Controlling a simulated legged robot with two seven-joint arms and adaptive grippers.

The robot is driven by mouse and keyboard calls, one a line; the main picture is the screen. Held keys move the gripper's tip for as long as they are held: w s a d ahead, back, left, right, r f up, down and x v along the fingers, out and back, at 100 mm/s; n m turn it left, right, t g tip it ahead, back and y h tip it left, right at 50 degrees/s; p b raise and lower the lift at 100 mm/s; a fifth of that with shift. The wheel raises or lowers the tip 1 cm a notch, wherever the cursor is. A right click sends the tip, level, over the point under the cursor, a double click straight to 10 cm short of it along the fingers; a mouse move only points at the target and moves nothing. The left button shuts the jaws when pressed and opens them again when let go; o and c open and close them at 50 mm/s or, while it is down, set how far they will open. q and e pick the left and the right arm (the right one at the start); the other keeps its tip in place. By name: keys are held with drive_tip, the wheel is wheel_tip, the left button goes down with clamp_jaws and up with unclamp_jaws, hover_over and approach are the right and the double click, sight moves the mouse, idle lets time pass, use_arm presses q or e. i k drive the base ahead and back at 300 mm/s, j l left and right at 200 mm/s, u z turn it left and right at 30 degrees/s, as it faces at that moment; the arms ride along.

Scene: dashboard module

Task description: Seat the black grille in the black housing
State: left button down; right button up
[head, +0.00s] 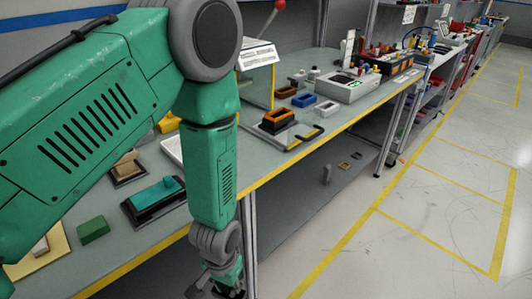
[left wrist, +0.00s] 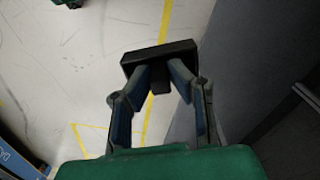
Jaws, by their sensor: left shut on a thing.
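My left gripper (left wrist: 161,78) is shut on a black bar-shaped piece in the left wrist view, which looks like the black grille (left wrist: 158,52). The piece lies crosswise over the fingertips, with a short dark part between them. In the head view my left gripper (head: 226,284) hangs low at the bottom edge, in front of the bench and over the floor side. The piece is not clear there. I cannot tell for sure which bench item is the black housing; a black block with an orange rim (head: 279,121) stands mid-bench. My right gripper is not in view.
The grey bench (head: 262,165) has a yellow front edge. On it are a teal block on a black base (head: 155,198), a green block (head: 93,229), blue bin (head: 303,99) and a grey device (head: 345,86). Floor to the right is open, with yellow lines.

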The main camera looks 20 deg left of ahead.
sight(276, 120)
drive_tip(key=k+u, duration=0.1)
drive_tip(key=u, duration=0.25)
drive_tip(key=k+u, duration=0.1)
drive_tip(key=u, duration=0.65)
drive_tip(key=i+l+u, duration=0.1)
drive_tip(key=l+u, duration=0.15)
drive_tip(key=u, duration=0.2)
drive_tip(key=l+u, duration=0.25)
drive_tip(key=u, duration=0.15)
drive_tip(key=i+l+u, duration=0.1)
drive_tip(key=l+u, duration=0.2)
drive_tip(key=u, duration=0.15)
drive_tip(key=l, duration=2.6)
drive_tip(key=k, duration=0.05)
